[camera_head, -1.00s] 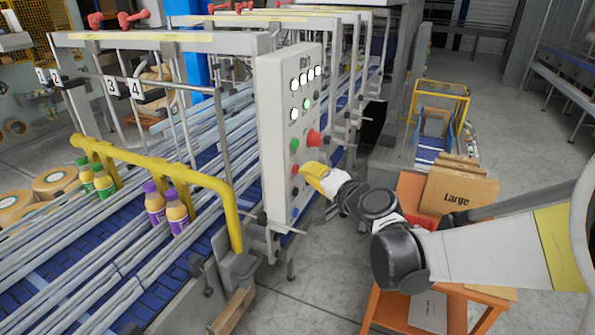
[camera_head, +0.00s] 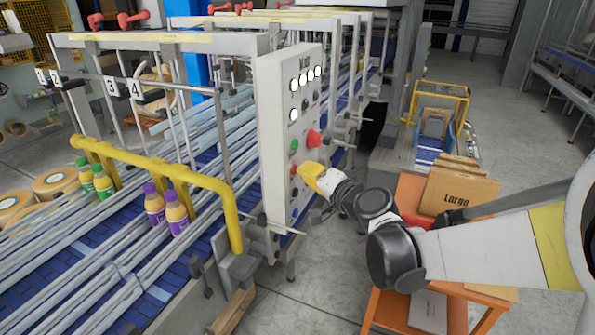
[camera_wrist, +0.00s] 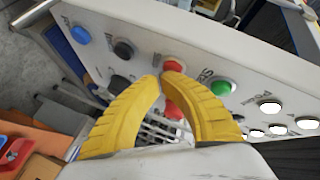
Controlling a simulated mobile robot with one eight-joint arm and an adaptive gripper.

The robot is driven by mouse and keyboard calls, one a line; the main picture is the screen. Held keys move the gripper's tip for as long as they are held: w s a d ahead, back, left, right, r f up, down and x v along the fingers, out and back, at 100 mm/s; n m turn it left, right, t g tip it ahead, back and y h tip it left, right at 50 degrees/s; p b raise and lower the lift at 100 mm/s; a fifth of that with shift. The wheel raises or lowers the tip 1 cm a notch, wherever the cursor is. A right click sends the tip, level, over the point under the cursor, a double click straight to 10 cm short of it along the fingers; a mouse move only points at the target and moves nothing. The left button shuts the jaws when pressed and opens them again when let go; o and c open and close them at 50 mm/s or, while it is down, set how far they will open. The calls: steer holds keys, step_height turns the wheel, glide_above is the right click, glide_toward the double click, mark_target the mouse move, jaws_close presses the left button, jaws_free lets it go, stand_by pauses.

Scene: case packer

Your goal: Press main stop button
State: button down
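The grey control panel (camera_head: 285,125) stands beside the conveyor, with buttons and white lamps on its face. In the wrist view, a red button (camera_wrist: 173,64) sits in a row between a green button (camera_wrist: 221,88) and a black one (camera_wrist: 123,48), with a blue button (camera_wrist: 80,36) at the end. A larger red mushroom button (camera_head: 313,138) sticks out nearby. My yellow-fingered gripper (camera_head: 307,170) is at the panel face. Its fingertips (camera_wrist: 161,74) are brought nearly together, with nothing held, and one overlaps the red button's lower edge. Whether they touch it I cannot tell.
A yellow guard rail (camera_head: 160,170) and bottles (camera_head: 154,204) on the blue conveyor lie left of the panel. An orange table (camera_head: 395,305) with a box marked Large (camera_head: 458,190) stands right, below my arm. Grey floor is open at the far right.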

steer(key=shift+a, duration=0.15)
stand_by(0.4)
steer(key=shift+s+d, duration=0.3)
steer(key=shift+d, duration=0.6)
steer(key=shift+s+d, duration=0.3)
steer(key=shift+d, duration=0.5)
steer(key=shift+s+d, duration=0.25)
steer(key=shift+d, duration=0.5)
steer(key=shift+s+d, duration=0.3)
steer(key=shift+d, duration=0.5)
steer(key=shift+b, duration=0.35)
steer(key=s+d+f+n+g+h+b, duration=0.1)
steer(key=s+d+f+g+h+b, duration=0.1)
steer(key=s+d+f+b, duration=0.3)
steer(key=s+d+f+n+g+h+b, duration=0.1)
steer(key=s+d+f+h+b, duration=0.3)
steer(key=s+f+b, duration=0.5)
steer(key=s+d+f+n+g+h+b, duration=0.2)
steer(key=s+d+f+b, duration=0.4)
steer(key=s+f, duration=0.7)
steer(key=shift+s+d+f+n+g+h+b, duration=0.15)
steer(key=shift+d+f+n+g+h+b, duration=0.25)
steer(key=shift+f+n+b, duration=0.45)
